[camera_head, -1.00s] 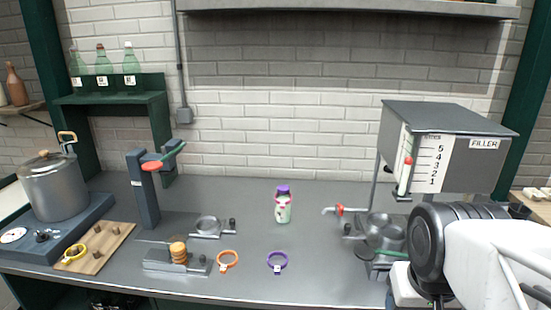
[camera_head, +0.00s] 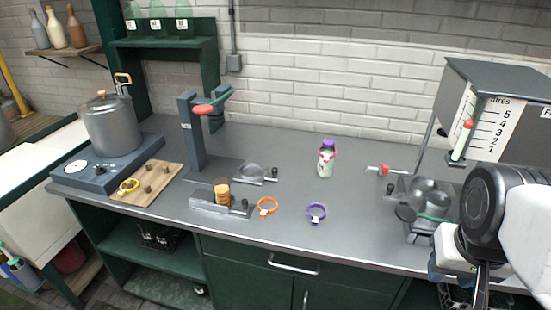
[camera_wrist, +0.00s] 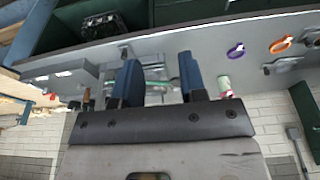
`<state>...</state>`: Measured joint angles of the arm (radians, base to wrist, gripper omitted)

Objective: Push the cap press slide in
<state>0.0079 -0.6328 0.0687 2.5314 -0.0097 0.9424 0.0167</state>
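The cap press (camera_head: 195,130) is a dark upright post with a red disc and a green lever, left of the bench's middle. A slide with a round metal cup (camera_head: 252,172) and a dark knob sticks out to the right of its base. In front is a second low block (camera_head: 210,207) with a stack of orange-brown discs (camera_head: 222,193) and a knob. My gripper shows in the wrist view (camera_wrist: 158,75); its two blue fingers are apart with nothing clearly held. It is at the right, near the filler, far from the press. In the head view its fingers are mostly hidden.
A white-green bottle with a purple top (camera_head: 326,160) stands mid-bench. An orange ring (camera_head: 267,206) and a purple ring (camera_head: 316,212) lie near the front edge. The filler (camera_head: 490,110) is at right, a pot (camera_head: 110,128) and wooden board (camera_head: 150,183) at left. Bench between bottle and filler is mostly clear.

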